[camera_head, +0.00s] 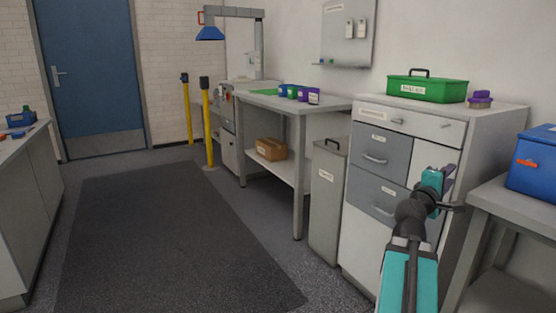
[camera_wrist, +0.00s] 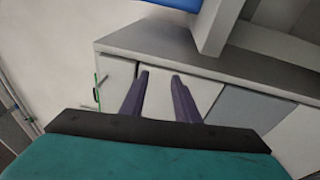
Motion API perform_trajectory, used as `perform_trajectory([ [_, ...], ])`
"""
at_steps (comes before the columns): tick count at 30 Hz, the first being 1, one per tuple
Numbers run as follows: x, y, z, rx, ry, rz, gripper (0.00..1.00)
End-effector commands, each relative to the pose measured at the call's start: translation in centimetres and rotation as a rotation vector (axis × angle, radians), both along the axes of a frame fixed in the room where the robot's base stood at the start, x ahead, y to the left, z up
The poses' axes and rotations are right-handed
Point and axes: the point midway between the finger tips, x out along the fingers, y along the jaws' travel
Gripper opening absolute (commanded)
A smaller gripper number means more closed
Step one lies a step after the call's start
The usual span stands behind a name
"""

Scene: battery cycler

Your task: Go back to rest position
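My gripper (camera_head: 450,188) is at the right in the head view, in front of the drawer cabinet (camera_head: 435,213) as seen there. My teal arm rises to it from the bottom edge. In the wrist view my gripper (camera_wrist: 160,76) shows two dark purple fingers standing apart with an empty gap between them. Pale and grey cabinet fronts show beyond the fingers. I see nothing held.
A green case (camera_head: 427,89) and a purple item (camera_head: 480,99) stand on the cabinet. A blue box (camera_head: 534,165) sits on a grey table (camera_head: 512,208) at the right. A tall grey bin (camera_head: 327,203) stands left of the cabinet. The dark floor mat (camera_head: 165,240) is clear.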

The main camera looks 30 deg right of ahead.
Motion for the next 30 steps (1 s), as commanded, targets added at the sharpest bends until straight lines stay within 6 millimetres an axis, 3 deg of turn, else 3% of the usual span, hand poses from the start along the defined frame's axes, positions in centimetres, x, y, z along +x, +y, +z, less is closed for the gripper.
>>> perform_trajectory([
  [1,1.8,0.7,-0.1,0.019,0.015,0.026,0.29],
  [6,7.1,3.2,-3.2,0.083,0.056,0.103,0.29],
  [15,14.4,8.9,-9.4,0.217,0.118,0.220,0.29],
  [21,17.9,13.4,-13.9,0.320,0.156,0.281,0.29],
  [30,20.8,21.1,-20.9,0.490,0.215,0.342,0.29],
])
